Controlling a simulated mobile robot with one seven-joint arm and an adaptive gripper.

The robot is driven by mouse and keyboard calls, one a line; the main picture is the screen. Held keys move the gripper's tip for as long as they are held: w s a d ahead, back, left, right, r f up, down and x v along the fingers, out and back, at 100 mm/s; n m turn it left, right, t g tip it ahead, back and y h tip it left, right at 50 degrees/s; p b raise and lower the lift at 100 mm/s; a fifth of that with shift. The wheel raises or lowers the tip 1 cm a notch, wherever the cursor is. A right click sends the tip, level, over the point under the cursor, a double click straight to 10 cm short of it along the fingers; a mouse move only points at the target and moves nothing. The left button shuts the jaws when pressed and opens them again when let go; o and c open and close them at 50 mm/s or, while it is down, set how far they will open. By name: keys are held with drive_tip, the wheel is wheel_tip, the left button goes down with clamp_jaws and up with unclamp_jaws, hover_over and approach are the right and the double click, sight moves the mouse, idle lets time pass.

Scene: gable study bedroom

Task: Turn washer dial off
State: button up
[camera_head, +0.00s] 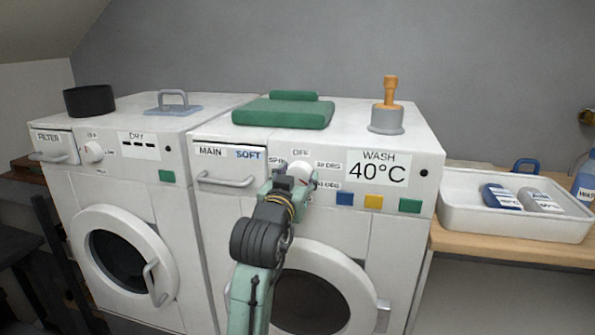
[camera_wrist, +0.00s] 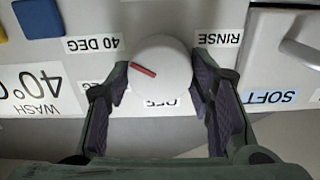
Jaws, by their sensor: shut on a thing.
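The washer dial (camera_head: 299,169) is a white round knob on the right-hand machine's front panel, below the OFF label (camera_head: 301,153). In the wrist view, which is upside down, the dial (camera_wrist: 165,55) fills the gap between my fingers. Its red mark (camera_wrist: 144,69) points left and slightly up, toward the 40 DEG side and away from the OFF label (camera_wrist: 161,103). My gripper (camera_head: 298,183) is shut on the dial, one finger on each side; it also shows in the wrist view (camera_wrist: 161,82). A label left of the dial is partly hidden by a finger.
The WASH 40°C sign (camera_head: 377,168) and coloured buttons (camera_head: 373,201) lie right of the dial. The drawer handle (camera_head: 226,180) sticks out on its left. The washer door (camera_head: 330,265) is below. A dryer (camera_head: 110,185) stands left, a white tray (camera_head: 455,207) right.

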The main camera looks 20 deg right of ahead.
drive_tip(key=n+p, duration=0.3)
drive_tip(key=n, duration=0.3)
drive_tip(key=shift+n+p, duration=0.3)
drive_tip(key=n+p, duration=0.1)
drive_tip(key=n, duration=1)
drive_tip(key=shift+w+a+f+n, duration=0.1)
drive_tip(key=shift+f+n, duration=0.05)
drive_tip(key=shift+n, duration=0.15)
drive_tip(key=n, duration=0.6)
drive_tip(key=shift+n, duration=0.3)
drive_tip(key=o, duration=1.2)
drive_tip(key=shift+c, duration=0.2)
